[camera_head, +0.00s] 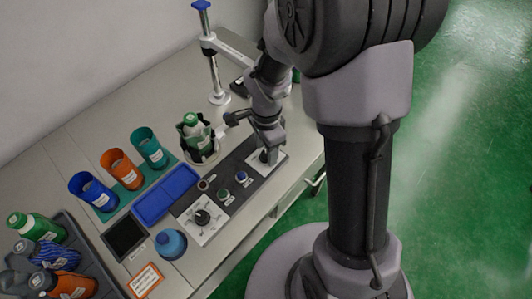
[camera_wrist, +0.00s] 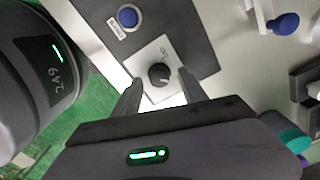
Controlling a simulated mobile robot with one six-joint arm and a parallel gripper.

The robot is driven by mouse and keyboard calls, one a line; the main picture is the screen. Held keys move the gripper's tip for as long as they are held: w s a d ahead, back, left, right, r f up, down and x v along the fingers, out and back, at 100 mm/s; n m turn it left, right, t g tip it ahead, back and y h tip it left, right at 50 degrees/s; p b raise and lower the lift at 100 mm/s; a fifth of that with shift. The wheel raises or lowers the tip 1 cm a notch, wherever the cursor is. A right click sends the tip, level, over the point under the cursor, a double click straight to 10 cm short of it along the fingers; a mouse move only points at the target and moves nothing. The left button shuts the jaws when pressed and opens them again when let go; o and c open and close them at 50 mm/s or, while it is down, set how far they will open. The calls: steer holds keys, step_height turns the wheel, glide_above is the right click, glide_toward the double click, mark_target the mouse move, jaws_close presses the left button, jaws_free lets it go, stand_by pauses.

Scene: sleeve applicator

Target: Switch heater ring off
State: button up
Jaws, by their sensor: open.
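A black rotary knob (camera_wrist: 159,74) sits on a white plate (camera_wrist: 146,58) at the end of the dark control panel (camera_wrist: 185,25). A white mark shows on the knob; the plate's lettering is too small to read. My gripper (camera_wrist: 160,88) is open, with one finger on each side of the knob and a gap showing on both sides. In the head view my gripper (camera_head: 268,157) is over the panel's right-end plate (camera_head: 281,159) and hides most of that knob. A dark ring-shaped holder (camera_head: 205,157) surrounds a green-capped bottle (camera_head: 195,132); I cannot tell whether it is the heater ring.
A blue button (camera_wrist: 127,17) lies near the knob. The panel's other end has a second knob (camera_head: 202,217). A post with a blue top (camera_head: 213,70) stands behind. Several cups, including an orange one (camera_head: 121,168), and a blue tray (camera_head: 165,195) are to the left.

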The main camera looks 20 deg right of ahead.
steer(key=shift+f, duration=0.3)
steer(key=shift+c, duration=0.2)
jaws_close()
